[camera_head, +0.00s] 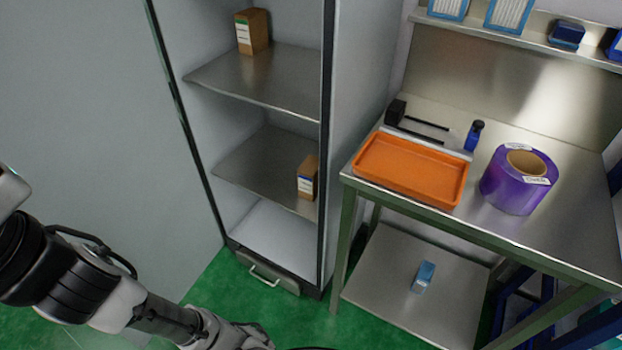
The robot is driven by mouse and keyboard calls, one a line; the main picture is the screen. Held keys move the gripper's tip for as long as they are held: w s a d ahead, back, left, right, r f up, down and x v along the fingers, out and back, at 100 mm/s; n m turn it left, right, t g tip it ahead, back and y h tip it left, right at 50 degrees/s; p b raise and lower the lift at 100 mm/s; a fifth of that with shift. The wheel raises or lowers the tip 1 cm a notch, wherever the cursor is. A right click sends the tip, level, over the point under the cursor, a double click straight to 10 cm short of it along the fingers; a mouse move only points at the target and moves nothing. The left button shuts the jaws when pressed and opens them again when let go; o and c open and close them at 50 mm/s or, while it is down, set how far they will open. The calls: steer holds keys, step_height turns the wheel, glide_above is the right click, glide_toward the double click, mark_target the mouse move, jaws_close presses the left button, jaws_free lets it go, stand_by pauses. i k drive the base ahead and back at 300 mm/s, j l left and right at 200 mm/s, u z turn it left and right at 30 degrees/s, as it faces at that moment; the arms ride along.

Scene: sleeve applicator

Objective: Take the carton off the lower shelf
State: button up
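A brown carton with a white and blue label (307,178) stands on the lower shelf (262,160) of the open cabinet, near the shelf's right front corner. Another brown carton with a white and green label (252,32) stands on the upper shelf (255,80). A small light-blue and white carton (423,277) is on the under-shelf (390,300) of the steel table. My arm comes in from the lower left and runs out of the bottom edge, left of the cabinet foot. My gripper's fingers are not visible. No carton is seen held.
The cabinet's right side wall (355,110) borders its shelves. A drawer with a handle (265,275) is at its foot. On the table are an orange tray (412,168), a purple roll (517,182) and a blue bottle (474,135). Green floor (225,300) lies before the cabinet.

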mark_target(308, 174)
steer(key=i+j+z, duration=0.4)
steer(key=i+j, duration=0.6)
